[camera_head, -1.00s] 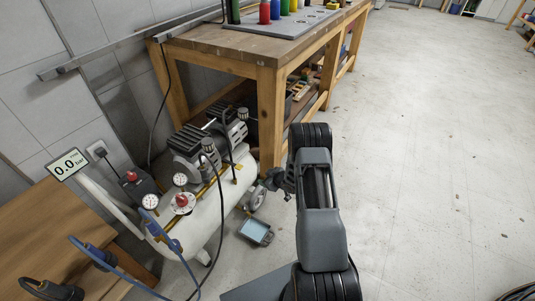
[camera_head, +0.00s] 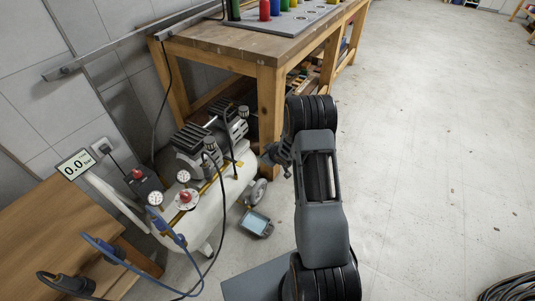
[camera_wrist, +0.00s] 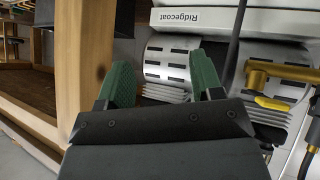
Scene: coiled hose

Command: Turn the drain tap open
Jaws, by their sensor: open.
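A brass tap with a yellow lever (camera_wrist: 284,104) shows at the right in the wrist view, in front of the finned grey motor; I cannot tell whether it is the drain tap. The white compressor tank (camera_head: 208,216) stands left of my arm in the head view. My gripper (camera_wrist: 163,82) has its two green-padded fingers apart with nothing between them. In the head view my gripper (camera_head: 277,155) is small and dark, to the right of the compressor and near the bench leg. The tank's underside is hidden in the head view.
A wooden bench (camera_head: 270,95) stands behind the compressor, its leg close to my gripper. Blue and black hoses (camera_head: 110,248) run at the lower left. Open floor (camera_head: 430,150) is at the right.

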